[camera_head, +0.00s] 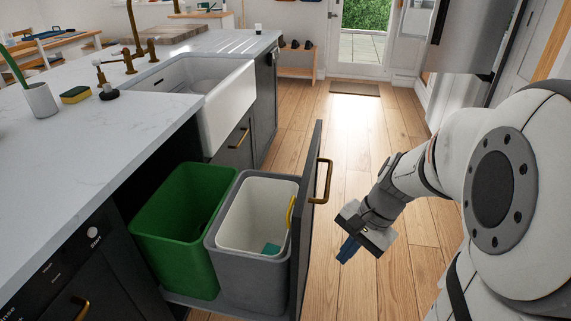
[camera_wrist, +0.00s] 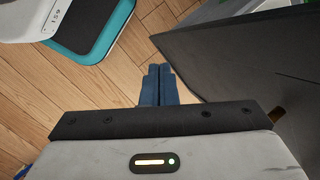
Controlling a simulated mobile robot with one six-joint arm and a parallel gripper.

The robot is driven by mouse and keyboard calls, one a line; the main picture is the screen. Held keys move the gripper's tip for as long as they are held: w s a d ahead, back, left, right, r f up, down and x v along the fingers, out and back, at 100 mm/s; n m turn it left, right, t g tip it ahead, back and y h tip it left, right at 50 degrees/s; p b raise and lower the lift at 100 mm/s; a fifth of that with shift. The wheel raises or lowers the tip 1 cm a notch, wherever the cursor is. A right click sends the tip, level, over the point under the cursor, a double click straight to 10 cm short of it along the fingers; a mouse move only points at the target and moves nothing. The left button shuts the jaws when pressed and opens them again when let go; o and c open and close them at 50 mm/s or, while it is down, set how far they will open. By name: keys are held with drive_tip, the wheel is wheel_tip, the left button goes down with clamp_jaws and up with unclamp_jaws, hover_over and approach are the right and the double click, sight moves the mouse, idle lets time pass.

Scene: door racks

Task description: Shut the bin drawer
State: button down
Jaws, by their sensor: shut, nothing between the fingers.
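The bin drawer (camera_head: 311,215) stands pulled out from the cabinet under the counter. Its dark front panel carries a brass handle (camera_head: 323,181) on the outer face. Inside are a green bin (camera_head: 180,228) and a grey bin (camera_head: 250,266) with a white liner bin. My gripper (camera_head: 348,250) is shut and empty, to the right of the front panel and apart from it, pointing down. In the wrist view the shut blue fingers (camera_wrist: 159,85) are over the wooden floor, with the dark drawer panel (camera_wrist: 240,50) to their right.
A white sink (camera_head: 215,100) and a pale counter are on the left. The dishwasher front (camera_head: 70,270) is at the lower left. The wooden floor (camera_head: 310,110) is open beyond the drawer, towards a glass door. My base shows at the upper left of the wrist view.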

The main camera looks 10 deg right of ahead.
drive_tip(key=w+d+f+m+t+y+p, duration=0.15)
drive_tip(key=w+d+m+y, duration=0.25)
drive_tip(key=w+d+m, duration=0.5)
drive_tip(key=w+a+f+m+b, duration=0.1)
drive_tip(key=a+f, duration=0.3)
drive_tip(key=a, duration=0.2)
drive_tip(key=w+a+f+m+t+b, duration=0.1)
drive_tip(key=a+f+b, duration=0.1)
drive_tip(key=a+f, duration=0.2)
drive_tip(key=shift+w+a+m, duration=0.35)
drive_tip(key=shift+a+m, duration=0.05)
drive_tip(key=shift+a, duration=1.3)
